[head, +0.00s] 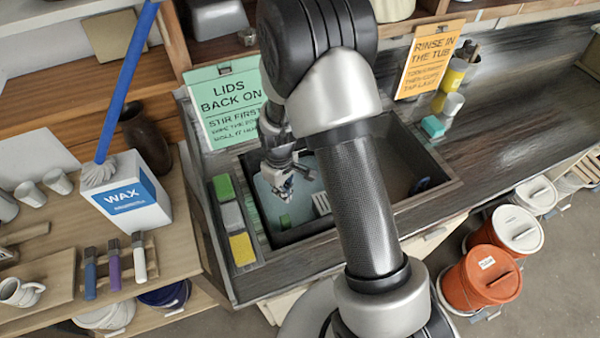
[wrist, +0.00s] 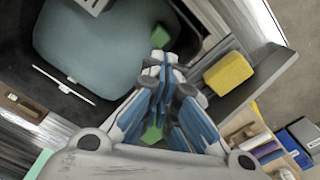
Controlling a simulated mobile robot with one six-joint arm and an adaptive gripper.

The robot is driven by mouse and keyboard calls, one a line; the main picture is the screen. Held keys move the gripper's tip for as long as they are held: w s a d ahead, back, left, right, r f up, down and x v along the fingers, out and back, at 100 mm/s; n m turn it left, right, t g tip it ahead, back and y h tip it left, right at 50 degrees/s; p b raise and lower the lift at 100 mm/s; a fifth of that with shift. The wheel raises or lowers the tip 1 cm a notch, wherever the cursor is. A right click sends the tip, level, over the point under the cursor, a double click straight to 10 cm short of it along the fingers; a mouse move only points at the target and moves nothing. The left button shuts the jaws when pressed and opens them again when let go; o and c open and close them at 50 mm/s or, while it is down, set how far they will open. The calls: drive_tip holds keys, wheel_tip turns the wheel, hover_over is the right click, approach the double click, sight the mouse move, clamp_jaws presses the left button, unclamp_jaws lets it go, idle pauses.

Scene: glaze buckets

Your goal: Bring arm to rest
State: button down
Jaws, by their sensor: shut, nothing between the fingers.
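My arm reaches forward across the middle of the head view. My gripper (head: 284,192) hangs over the sink (head: 330,236) in the dark counter, above its bluish-grey basin. In the wrist view my gripper (wrist: 168,62) has its blue and grey fingers drawn together, with nothing held between them. A small green piece (wrist: 160,36) shows just past the fingertips, down in the basin. Part of the sink is hidden behind my arm.
Green, grey and yellow sponges (head: 242,249) lie on the ledge left of the sink. A wax box (head: 132,205) with a blue-handled brush stands on the left table. Orange buckets (head: 482,279) stand on the floor at right. The counter right of the sink is mostly clear.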

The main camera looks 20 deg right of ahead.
idle(0.4)
drive_tip(key=s+r+m+t+b, duration=0.25)
drive_tip(key=s+r+b, duration=0.35)
drive_tip(key=r+b, duration=0.45)
drive_tip(key=s+m+t+b, duration=0.2)
drive_tip(key=s+b, duration=0.7)
drive_tip(key=s, duration=0.6)
drive_tip(key=shift+s+r+m, duration=0.25)
drive_tip(key=shift+r+m, duration=0.15)
drive_tip(key=shift+m, duration=0.35)
